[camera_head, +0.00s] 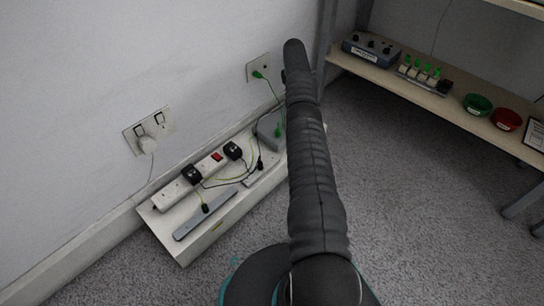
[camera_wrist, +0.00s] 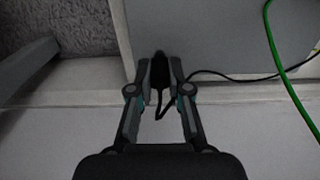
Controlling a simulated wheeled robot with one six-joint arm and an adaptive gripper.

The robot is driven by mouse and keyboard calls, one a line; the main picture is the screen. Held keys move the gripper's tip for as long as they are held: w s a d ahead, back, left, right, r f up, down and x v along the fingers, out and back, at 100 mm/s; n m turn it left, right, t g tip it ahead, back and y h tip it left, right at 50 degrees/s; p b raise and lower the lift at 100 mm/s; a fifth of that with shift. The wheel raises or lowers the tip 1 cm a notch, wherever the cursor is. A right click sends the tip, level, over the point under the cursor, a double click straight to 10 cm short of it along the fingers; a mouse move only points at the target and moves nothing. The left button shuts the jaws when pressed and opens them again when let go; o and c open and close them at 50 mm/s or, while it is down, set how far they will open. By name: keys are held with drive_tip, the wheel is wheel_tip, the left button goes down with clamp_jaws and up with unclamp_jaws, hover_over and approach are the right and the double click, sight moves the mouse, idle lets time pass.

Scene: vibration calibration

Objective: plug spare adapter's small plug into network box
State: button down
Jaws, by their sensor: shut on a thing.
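My gripper (camera_wrist: 160,62) is shut on a small black plug (camera_wrist: 159,75) in the wrist view. A thin black cable (camera_wrist: 225,77) loops below the plug and runs off to the right. In the head view my arm hides the gripper and the plug. A grey box (camera_head: 268,132), which looks like the network box, sits at the far end of a low white platform (camera_head: 208,236), partly behind my arm. Two black adapters, (camera_head: 191,174) and (camera_head: 233,150), sit in a white power strip (camera_head: 178,189). I cannot tell whether the held plug touches anything.
A flat grey device (camera_head: 205,214) lies on the platform's front. A green cable (camera_wrist: 282,62) hangs at the right in the wrist view. Wall sockets (camera_head: 166,119) are at the left. A shelf (camera_head: 435,97) with bowls stands right. Carpet between is clear.

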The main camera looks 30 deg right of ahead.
drive_tip(key=shift+f, duration=0.4)
idle(0.6)
drive_tip(key=shift+f+p, duration=0.1)
drive_tip(key=shift+p, duration=0.4)
idle(0.9)
drive_tip(key=shift+f+b, duration=0.35)
drive_tip(key=shift+b, duration=0.15)
idle(1.5)
drive_tip(key=shift+s+f, duration=0.15)
drive_tip(key=shift+f, duration=0.2)
idle(1.3)
drive_tip(key=c, duration=1)
unclamp_jaws()
drive_tip(key=shift+r, duration=0.2)
drive_tip(key=shift+r, duration=0.1)
drive_tip(key=shift+r+p, duration=0.75)
drive_tip(key=shift+r, duration=1.65)
